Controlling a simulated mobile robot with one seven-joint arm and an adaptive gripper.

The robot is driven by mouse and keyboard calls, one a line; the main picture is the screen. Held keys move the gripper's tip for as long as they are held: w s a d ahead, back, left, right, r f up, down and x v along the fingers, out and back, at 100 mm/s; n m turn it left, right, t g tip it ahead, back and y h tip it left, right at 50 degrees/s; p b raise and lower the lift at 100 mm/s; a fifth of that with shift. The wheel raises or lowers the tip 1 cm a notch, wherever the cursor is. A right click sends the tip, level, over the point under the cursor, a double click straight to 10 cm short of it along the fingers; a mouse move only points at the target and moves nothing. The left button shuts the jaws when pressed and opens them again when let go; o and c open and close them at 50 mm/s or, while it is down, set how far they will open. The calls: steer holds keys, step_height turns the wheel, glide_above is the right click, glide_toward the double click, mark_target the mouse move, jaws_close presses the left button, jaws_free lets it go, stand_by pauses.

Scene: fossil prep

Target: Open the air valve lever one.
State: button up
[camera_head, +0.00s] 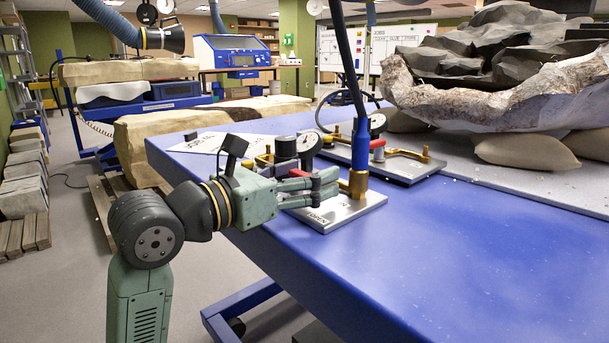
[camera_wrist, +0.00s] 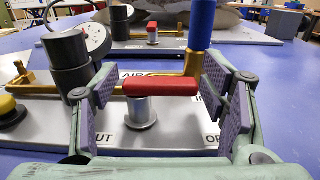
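The near valve plate (camera_head: 345,214) is grey metal and lies on the blue table. Its red lever (camera_wrist: 160,86) sits on a silver post and lies crosswise in the wrist view. Part of the lever shows behind my fingers in the head view (camera_head: 299,173). The printed label reads "AIR", with its end hidden; partly covered words "UT" and "OP" lie left and right of the post. My gripper (camera_head: 318,184) is open, with one finger on each side of the lever in the wrist view (camera_wrist: 163,98). I cannot tell whether either finger touches it.
A blue hose with a brass fitting (camera_head: 358,184) rises just beyond my fingertips. A pressure gauge (camera_head: 308,143) and black cylinder stand on the same plate. A second plate (camera_head: 410,170) with another red lever (camera_head: 378,144) lies behind. A large fossil jacket (camera_head: 490,100) is at right. The table front is clear.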

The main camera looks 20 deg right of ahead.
steer(key=shift+o, duration=0.2)
steer(key=v, duration=1.2)
